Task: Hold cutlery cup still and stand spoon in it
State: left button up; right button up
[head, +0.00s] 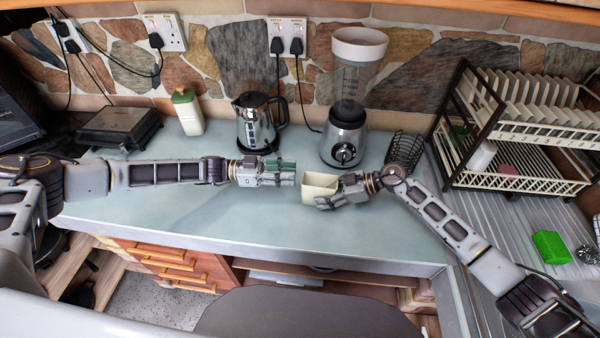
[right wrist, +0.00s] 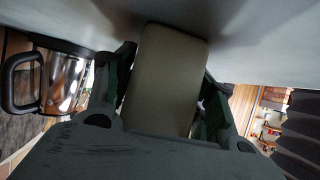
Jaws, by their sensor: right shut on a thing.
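The cutlery cup is a cream, square-sided cup (head: 318,186) on the pale counter near its middle. It fills the centre of the right wrist view (right wrist: 165,80). My right gripper (head: 327,192) is shut on the cup, with a finger on either side of it. My left gripper (head: 286,173) is just left of the cup and points towards it. Its fingers look apart, with a greenish pad showing and nothing visible between them. I cannot make out a spoon in either view. The inside of the cup is mostly hidden.
A steel kettle (head: 258,122), a blender (head: 345,125) and a dark wire basket (head: 404,150) stand behind the grippers. A dish rack (head: 530,130) and a green sponge (head: 551,246) are at the right. The counter's front strip (head: 240,215) is clear.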

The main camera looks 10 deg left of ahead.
pick_arm(q)
jog(key=shift+s+a, duration=0.15)
jog(key=shift+a, duration=1.9)
pick_arm(e)
jog(key=o, duration=0.9)
jog(key=shift+d+r, duration=0.1)
jog(key=shift+v, duration=5.85)
pick_arm(q)
jog(key=shift+s, duration=0.1)
pick_arm(e)
jog(key=shift+s, duration=0.1)
